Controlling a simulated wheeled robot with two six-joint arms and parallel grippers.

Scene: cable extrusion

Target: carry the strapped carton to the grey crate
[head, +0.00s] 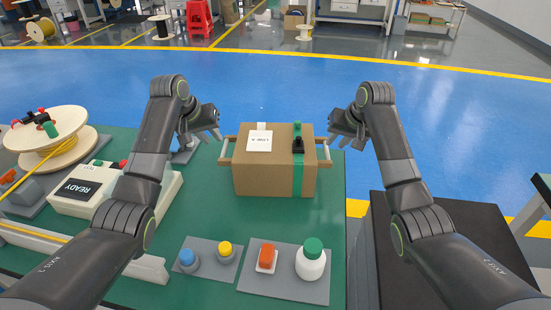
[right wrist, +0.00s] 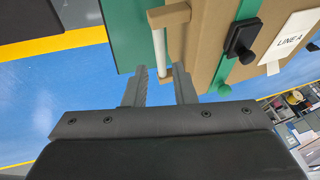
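The brown carton (head: 275,172) with a green strap stands upright on the green table, with a white label on top and a bar handle on each side. Its left handle (head: 226,150) is close to my left gripper (head: 212,134), which looks open and empty. My right gripper (head: 338,136) is open beside the right handle (head: 323,150). In the right wrist view the handle's pale bar (right wrist: 160,52) lies just ahead of the open right gripper (right wrist: 160,88), roughly in line with the gap. A grey-sided box with a dark top or inside (head: 440,240) at the right may be the grey crate.
A cable spool (head: 50,135) and a READY box (head: 90,190) are on the table's left. Blue and yellow buttons (head: 205,257), an orange switch (head: 267,256) and a green-capped bottle (head: 311,260) sit in front. The table (head: 210,215) is bare around the carton's front.

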